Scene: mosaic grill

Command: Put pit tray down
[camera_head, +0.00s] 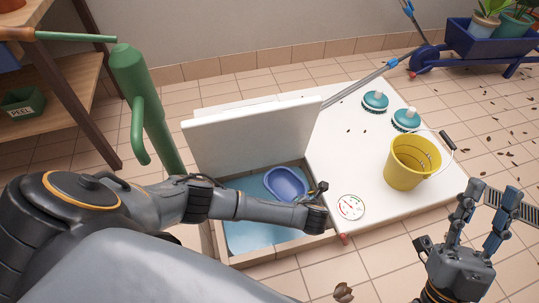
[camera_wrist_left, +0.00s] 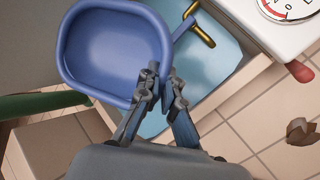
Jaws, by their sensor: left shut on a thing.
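The blue oval tray (camera_head: 285,182) is over the light blue floor of an open pit in the head view. It fills the upper left of the left wrist view (camera_wrist_left: 110,50), its hollow facing up and looking empty. A brass-coloured bar (camera_wrist_left: 203,32) on a blue stem sits at its side. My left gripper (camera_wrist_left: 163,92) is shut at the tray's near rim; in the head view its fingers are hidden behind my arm. Whether the tray touches the pit floor cannot be told. My right gripper (camera_head: 487,205) is open and empty at the right.
The pit (camera_head: 245,237) has tan walls, with a raised white lid (camera_head: 250,135) behind it. The white top to its right bears a yellow bucket (camera_head: 405,165), two teal-based knobs (camera_head: 375,101) and a dial (camera_head: 350,207). A green post (camera_head: 145,100) stands at the left.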

